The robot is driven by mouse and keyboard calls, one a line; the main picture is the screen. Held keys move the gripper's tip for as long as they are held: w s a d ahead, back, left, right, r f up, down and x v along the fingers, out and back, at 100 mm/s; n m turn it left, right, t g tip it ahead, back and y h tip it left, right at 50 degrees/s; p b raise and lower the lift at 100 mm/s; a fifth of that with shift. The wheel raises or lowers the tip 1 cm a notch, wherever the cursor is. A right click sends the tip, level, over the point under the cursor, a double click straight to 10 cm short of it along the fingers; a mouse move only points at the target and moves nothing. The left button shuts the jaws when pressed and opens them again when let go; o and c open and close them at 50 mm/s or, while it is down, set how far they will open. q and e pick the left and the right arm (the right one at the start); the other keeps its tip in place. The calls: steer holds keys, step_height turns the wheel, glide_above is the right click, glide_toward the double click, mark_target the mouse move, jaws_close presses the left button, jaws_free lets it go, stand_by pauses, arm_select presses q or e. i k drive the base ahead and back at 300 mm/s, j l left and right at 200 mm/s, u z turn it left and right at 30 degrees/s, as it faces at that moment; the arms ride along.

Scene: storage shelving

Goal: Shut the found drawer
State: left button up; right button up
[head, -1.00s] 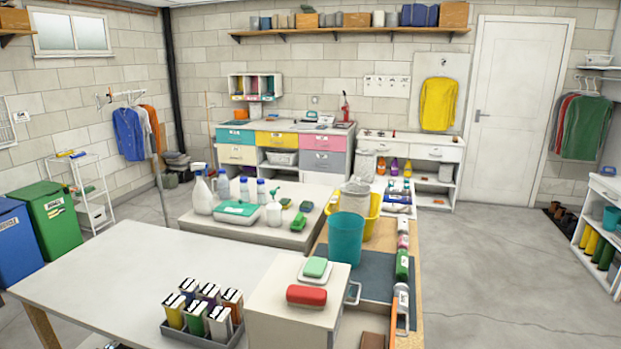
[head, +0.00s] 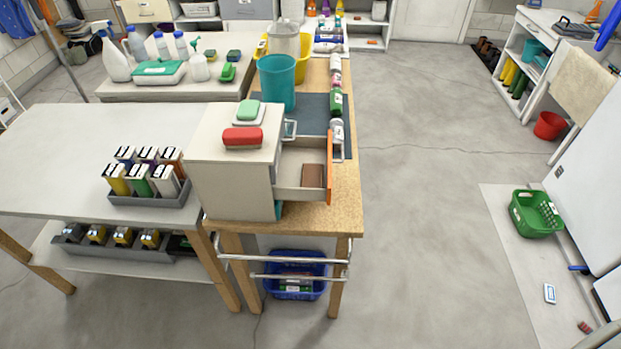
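A small white cabinet (head: 232,178) stands on the near end of the wooden-topped table (head: 345,205). Its drawer (head: 300,190) is pulled out to the right and stands open. The drawer has an orange front (head: 329,165) that faces right. A brown block-like item (head: 313,175) lies inside the drawer. Neither of my grippers shows in the head view, so I cannot see their state.
A red item (head: 243,137) and a green item (head: 250,112) lie on top of the cabinet. Bottles (head: 336,130) and a teal bucket (head: 277,82) stand behind the drawer. A metal rail (head: 285,259) runs below the table's near edge.

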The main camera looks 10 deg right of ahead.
mark_target(304, 149)
steer(key=i+l, duration=0.25)
steer(key=l, duration=0.15)
steer(key=i+l, duration=0.25)
steer(key=l, duration=0.15)
steer(key=i+l+u, duration=0.1)
steer(key=l, duration=0.25)
